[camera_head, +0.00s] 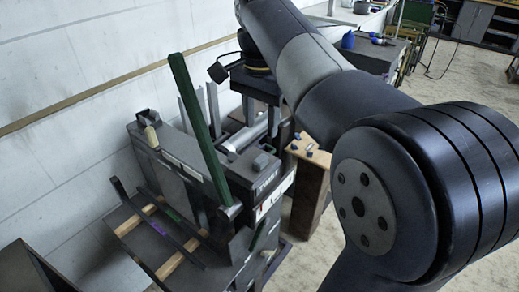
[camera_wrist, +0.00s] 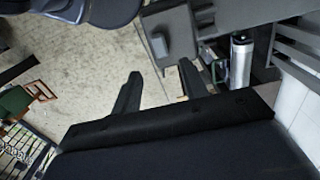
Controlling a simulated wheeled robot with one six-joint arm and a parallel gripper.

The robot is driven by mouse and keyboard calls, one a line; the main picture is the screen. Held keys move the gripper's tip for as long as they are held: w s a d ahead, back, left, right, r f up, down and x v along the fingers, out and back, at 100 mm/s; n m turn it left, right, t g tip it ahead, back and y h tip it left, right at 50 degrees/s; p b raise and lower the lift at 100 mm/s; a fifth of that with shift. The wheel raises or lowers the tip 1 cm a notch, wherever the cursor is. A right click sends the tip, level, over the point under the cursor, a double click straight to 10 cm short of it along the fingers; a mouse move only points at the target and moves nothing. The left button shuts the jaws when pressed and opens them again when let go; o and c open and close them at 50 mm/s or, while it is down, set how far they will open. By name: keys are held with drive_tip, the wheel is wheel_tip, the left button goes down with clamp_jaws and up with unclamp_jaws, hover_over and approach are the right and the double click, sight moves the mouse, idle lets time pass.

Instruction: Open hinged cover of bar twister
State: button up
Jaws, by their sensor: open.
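The bar twister (camera_head: 190,180) is a grey machine with a long green lever (camera_head: 196,115) leaning up over it. A flat grey lid with a small raised block, which looks like the hinged cover (camera_head: 240,168), lies down above a lettered front plate. In the wrist view, a grey plate with a block, probably this cover (camera_wrist: 205,20), is at the top, just beyond the fingertips. My gripper (camera_head: 262,118) points down behind the cover, near a metal cylinder. In the wrist view my gripper (camera_wrist: 160,72) has its fingers apart with nothing between them. I see no clear contact.
A metal cylinder (camera_wrist: 241,55) stands close right of my fingers in the wrist view. A wooden stand (camera_head: 308,165) with small parts is beside the machine. A rack with dark bars (camera_head: 150,215) is at its left. A white wall stands behind. Open floor lies right.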

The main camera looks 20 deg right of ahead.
sight(260, 158)
wheel_tip(260, 158, down, 10)
drive_tip(key=shift+r+b, duration=0.25)
drive_tip(key=shift+b, duration=0.1)
clamp_jaws()
idle(0.4)
